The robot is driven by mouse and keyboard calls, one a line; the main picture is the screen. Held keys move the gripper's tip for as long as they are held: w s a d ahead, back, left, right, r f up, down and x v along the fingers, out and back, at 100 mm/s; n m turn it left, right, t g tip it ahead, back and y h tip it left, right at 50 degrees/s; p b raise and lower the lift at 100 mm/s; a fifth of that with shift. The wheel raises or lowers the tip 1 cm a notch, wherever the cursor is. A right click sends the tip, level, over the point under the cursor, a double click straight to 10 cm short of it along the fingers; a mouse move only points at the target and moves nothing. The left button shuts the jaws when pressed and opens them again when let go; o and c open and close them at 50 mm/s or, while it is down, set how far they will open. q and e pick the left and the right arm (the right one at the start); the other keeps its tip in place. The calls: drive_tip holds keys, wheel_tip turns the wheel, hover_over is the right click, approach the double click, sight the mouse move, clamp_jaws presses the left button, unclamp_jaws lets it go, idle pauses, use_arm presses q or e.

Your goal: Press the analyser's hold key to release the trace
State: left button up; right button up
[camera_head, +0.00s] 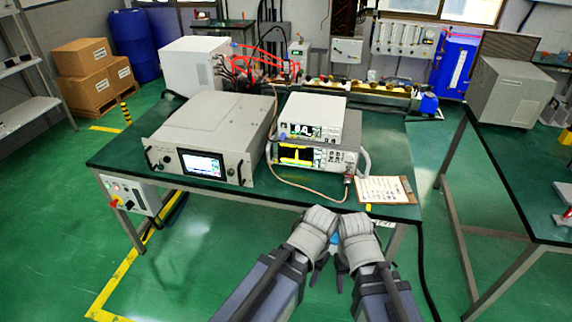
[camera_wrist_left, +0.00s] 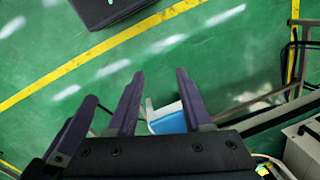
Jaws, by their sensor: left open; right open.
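The analyser (camera_head: 312,155) is the lower unit of a two-unit stack on the green bench. Its lit screen shows a yellow trace on black, with small keys to the right of the screen. I cannot tell which key is hold. Both my grippers are in front of the bench's near edge, below and apart from the analyser. My left gripper (camera_head: 318,271) is open and empty, pointing down; its dark fingers also show in the left wrist view (camera_wrist_left: 158,100) over the green floor. My right gripper (camera_head: 345,282) is close beside it, open and empty.
A white instrument (camera_head: 312,117) sits on the analyser. A large grey rack unit (camera_head: 212,132) with a lit screen stands to its left. A clipboard (camera_head: 385,189) lies at the right front, and a cable (camera_head: 280,183) loops before the analyser. A second bench (camera_head: 520,165) stands at right.

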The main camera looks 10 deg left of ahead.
use_arm(q)
clamp_jaws()
idle(1.5)
